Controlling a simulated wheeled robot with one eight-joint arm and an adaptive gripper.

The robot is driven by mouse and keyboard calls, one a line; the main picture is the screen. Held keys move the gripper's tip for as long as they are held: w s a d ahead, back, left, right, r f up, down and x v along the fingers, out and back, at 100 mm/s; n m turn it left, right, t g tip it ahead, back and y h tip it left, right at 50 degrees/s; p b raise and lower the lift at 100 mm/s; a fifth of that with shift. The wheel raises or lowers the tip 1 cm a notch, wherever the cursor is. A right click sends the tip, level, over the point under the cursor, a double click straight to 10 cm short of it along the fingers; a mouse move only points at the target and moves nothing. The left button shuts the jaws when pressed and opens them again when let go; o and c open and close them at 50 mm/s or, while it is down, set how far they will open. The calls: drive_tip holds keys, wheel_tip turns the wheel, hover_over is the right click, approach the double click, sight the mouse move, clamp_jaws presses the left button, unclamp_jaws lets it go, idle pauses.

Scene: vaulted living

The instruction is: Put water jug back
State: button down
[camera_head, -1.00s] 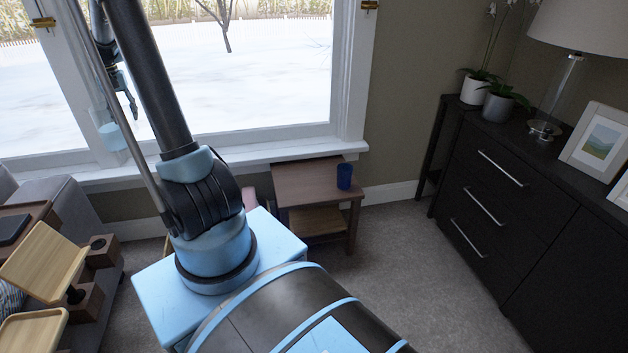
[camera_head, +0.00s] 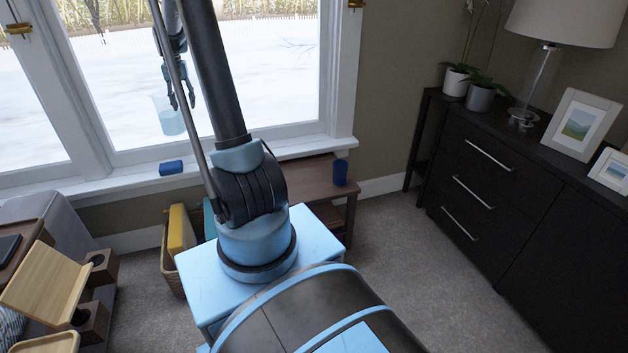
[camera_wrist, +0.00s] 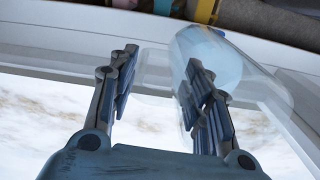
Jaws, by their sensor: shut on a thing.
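The water jug (camera_head: 168,118) is clear, with light blue water in it. In the head view it hangs in front of the window, above the sill, and looks roughly upright. My gripper (camera_head: 182,98) is at its upper right side and is shut on it. In the wrist view the jug (camera_wrist: 238,82) is a see-through cylinder around and behind the right finger of my gripper (camera_wrist: 162,68). The exact hold on its handle or wall is hard to make out. A dark blue cup (camera_head: 340,172) stands on a small wooden side table (camera_head: 318,180).
A blue block (camera_head: 171,167) lies on the window sill (camera_head: 120,187). Below is a wicker basket (camera_head: 172,270) with yellow and teal things. A sofa with wooden trays (camera_head: 45,282) is at left, a dark dresser (camera_head: 500,200) at right. Carpet between table and dresser is clear.

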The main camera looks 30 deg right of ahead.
drive_tip(key=shift+d, duration=0.25)
drive_tip(key=s+d+f+m, duration=0.1)
drive_tip(key=s+d+f, duration=0.15)
drive_tip(key=d, duration=0.65)
drive_tip(key=s+d+f, duration=0.2)
drive_tip(key=s+d, duration=0.2)
drive_tip(key=d, duration=0.5)
drive_tip(key=s+d+f+m, duration=0.1)
drive_tip(key=s+d+f, duration=0.2)
drive_tip(key=d, duration=0.5)
drive_tip(key=s+d+f+m, duration=0.1)
drive_tip(key=s+d+f, duration=0.2)
drive_tip(key=s+d, duration=0.75)
drive_tip(key=s+d+f+m, duration=0.1)
drive_tip(key=s+d+f, duration=0.2)
drive_tip(key=s+d, duration=0.7)
wheel_tip(320, 180, down, 10)
drive_tip(key=a, duration=0.1)
drive_tip(key=shift+s+a, duration=0.15)
drive_tip(key=shift+s, duration=0.2)
drive_tip(key=shift+f, duration=0.1)
